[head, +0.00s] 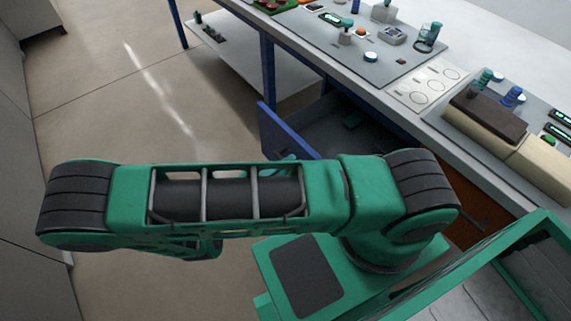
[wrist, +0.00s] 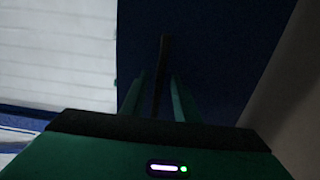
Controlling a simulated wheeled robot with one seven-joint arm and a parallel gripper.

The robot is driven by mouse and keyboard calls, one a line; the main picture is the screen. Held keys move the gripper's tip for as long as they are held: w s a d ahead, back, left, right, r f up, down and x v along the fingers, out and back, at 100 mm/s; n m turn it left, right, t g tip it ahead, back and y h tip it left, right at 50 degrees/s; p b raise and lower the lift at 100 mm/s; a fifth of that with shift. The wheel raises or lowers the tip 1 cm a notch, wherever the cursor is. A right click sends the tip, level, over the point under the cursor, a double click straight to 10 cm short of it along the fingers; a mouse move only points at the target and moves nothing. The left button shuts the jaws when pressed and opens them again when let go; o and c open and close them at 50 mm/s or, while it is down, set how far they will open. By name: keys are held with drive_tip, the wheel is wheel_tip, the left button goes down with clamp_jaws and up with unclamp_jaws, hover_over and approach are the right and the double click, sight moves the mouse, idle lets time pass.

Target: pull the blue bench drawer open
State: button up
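The blue drawer's front panel (head: 284,132) stands out from under the bench in the head view, with its grey interior (head: 335,122) showing behind it. In the wrist view the dark blue front (wrist: 225,45) fills the upper middle. A thin dark bar (wrist: 161,75), which looks like its handle, stands out from it. My gripper (wrist: 154,92) faces the front, its two green fingers apart, one on each side of the bar. Dark gaps show between the bar and the fingers. In the head view my arm hides most of the gripper and the panel's lower part.
The bench top (head: 350,62) carries several small items, including a long dark-topped block (head: 487,118) at the right. A lower shelf (head: 235,55) and a blue leg (head: 267,65) stand left of the drawer. Open floor (head: 110,95) lies to the left.

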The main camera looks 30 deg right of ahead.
drive_tip(key=v, duration=1.1)
drive_tip(key=shift+d, duration=0.1)
